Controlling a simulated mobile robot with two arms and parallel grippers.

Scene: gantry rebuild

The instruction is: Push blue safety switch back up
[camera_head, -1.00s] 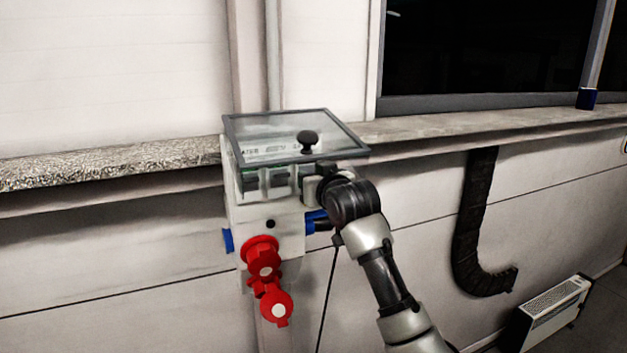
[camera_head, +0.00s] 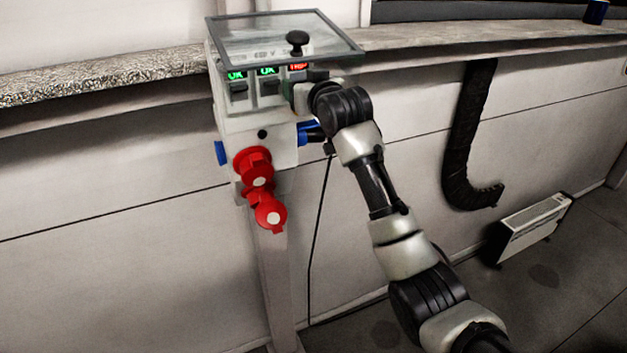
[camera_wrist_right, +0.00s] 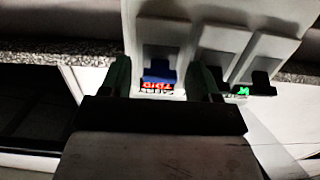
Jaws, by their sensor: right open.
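The blue safety switch (camera_wrist_right: 159,75) shows in the right wrist view, in its recess beside a red lit label (camera_wrist_right: 158,88). Its label reads like TRIP, upside down there. My right gripper (camera_wrist_right: 162,82) is open, with one finger on each side of the switch; I cannot tell whether it touches. In the head view, my right gripper (camera_head: 304,97) is at the right side of the switch box (camera_head: 234,124) and hides the blue switch. The red label (camera_head: 298,67) shows just above it. My left gripper is not in view.
Two dark switches (camera_head: 238,90) (camera_head: 270,87) sit left of the gripper under green OK labels. A raised clear lid (camera_head: 255,38) with a black knob (camera_head: 297,38) overhangs the gripper. Red sockets (camera_head: 254,167) and a blue plug (camera_head: 308,132) are below. A ledge (camera_head: 110,76) runs along the wall.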

